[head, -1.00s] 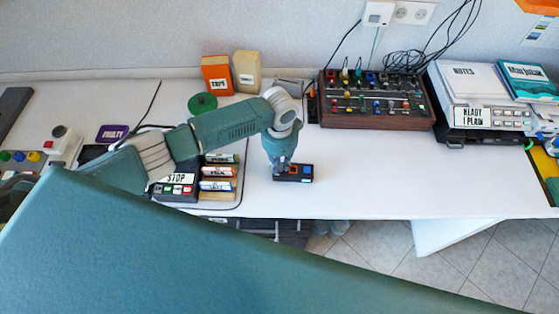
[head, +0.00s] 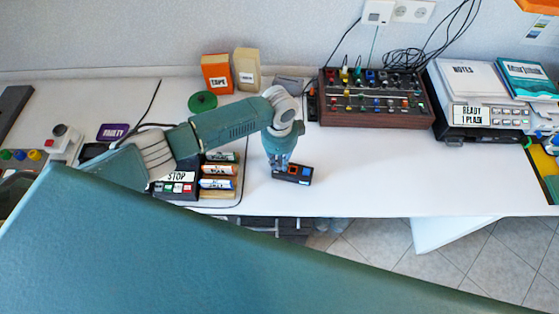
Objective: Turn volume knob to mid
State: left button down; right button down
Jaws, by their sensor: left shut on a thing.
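A small black device (head: 300,177) with orange and blue parts on top lies on the white table in the head view. It sits slightly turned, its right end nearer the front edge. My left gripper (head: 278,169) reaches down over its left end and is shut on it. The fingers hide that end, so I cannot see the volume knob or tell which part is gripped. My right gripper is not in view.
A mixer-like panel with colored knobs (head: 375,113) stands at the back right. Left of the device are a black STOP box (head: 174,190) and several labelled cartridges (head: 217,184). Orange (head: 215,74) and beige boxes (head: 247,70) stand behind. The white table (head: 370,170) is clear to the right.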

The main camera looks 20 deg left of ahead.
aim_at(279, 164)
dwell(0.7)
pick_arm(q)
jog(key=c, duration=1.6)
grip_release()
jog(key=shift+o, duration=0.2)
notch_tip(279, 164, up, 12)
